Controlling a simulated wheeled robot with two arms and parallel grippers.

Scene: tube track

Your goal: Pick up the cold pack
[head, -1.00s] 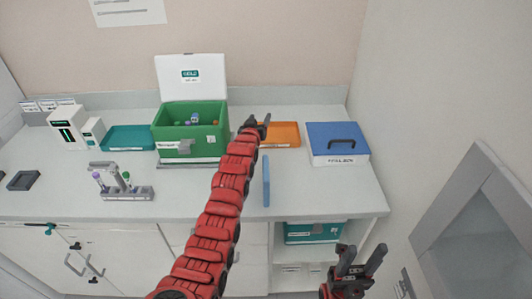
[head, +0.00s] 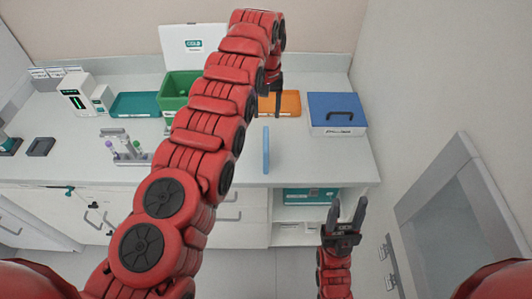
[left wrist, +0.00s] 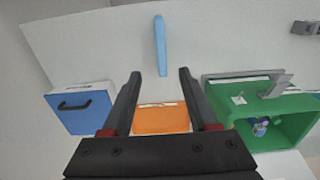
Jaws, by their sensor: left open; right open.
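The cold pack, a thin light-blue slab (head: 266,150), stands on edge near the counter's front edge, in front of the orange tray. It also shows at the top middle of the left wrist view (left wrist: 160,45). My left gripper (head: 277,114) points down over the orange tray area, behind the pack in the head view. Its two dark fingers (left wrist: 160,73) are open and empty, with the pack's near end appearing between and beyond the tips. My right gripper (head: 348,207) is open and empty, in front of the counter at the lower right.
The orange tray (head: 288,103) and a white box with blue lid and handle (head: 337,112) stand behind right. A green cold box (head: 177,92) with raised lid, a teal tray (head: 134,104) and a tube rack (head: 125,150) stand left. Counter around the pack is clear.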

